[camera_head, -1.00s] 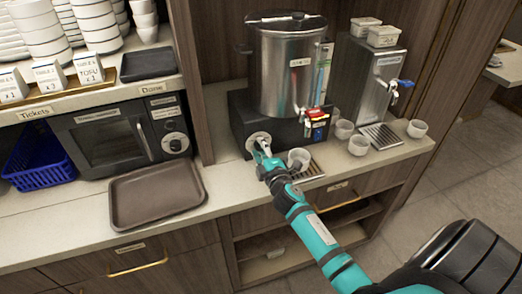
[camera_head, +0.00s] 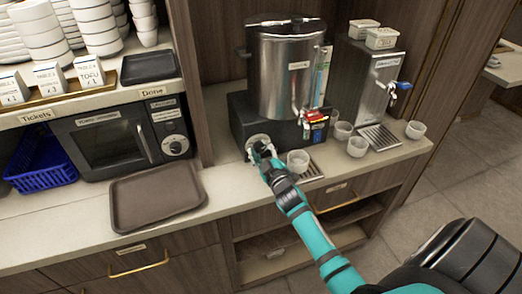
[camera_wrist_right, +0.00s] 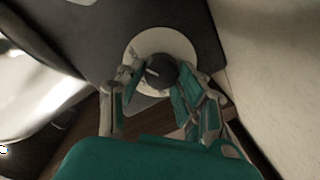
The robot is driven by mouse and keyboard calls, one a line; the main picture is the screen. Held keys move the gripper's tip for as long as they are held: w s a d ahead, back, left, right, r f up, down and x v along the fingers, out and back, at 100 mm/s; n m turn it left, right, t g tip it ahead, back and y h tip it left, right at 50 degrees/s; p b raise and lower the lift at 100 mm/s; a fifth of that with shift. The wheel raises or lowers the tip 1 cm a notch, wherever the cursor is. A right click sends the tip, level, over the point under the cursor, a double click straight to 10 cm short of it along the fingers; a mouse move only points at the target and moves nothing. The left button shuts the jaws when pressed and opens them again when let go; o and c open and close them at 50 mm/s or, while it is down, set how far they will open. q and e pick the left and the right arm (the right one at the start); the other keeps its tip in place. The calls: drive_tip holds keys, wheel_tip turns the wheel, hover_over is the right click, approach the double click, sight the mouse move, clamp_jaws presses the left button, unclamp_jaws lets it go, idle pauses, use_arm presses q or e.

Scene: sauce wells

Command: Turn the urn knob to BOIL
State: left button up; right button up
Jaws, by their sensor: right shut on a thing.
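The steel urn (camera_head: 285,75) stands on a dark base (camera_head: 245,115) at the back of the counter. Its knob dial (camera_head: 256,141) is a pale disc on the front of the base, partly covered by my gripper in the head view. In the right wrist view the dark round knob (camera_wrist_right: 160,73) sits on its pale dial plate (camera_wrist_right: 150,42), with a light mark on the knob. My right gripper (camera_head: 262,150) is at the dial, its fingers on both sides of the knob and shut on it. The dial lettering is too small to read. My left gripper is not in view.
Several white cups (camera_head: 357,147) and a drip tray (camera_head: 378,137) stand right of the urn, by a second steel dispenser (camera_head: 370,85). One cup (camera_head: 298,161) is close beside my right gripper. A brown tray (camera_head: 155,195) lies left, before a microwave (camera_head: 110,140).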

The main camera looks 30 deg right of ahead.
drive_tip(key=shift+f, duration=0.15)
idle(0.3)
drive_tip(key=o, duration=1.1)
drive_tip(key=shift+o, duration=0.2)
drive_tip(key=v, duration=1.2)
drive_tip(key=shift+s, duration=0.1)
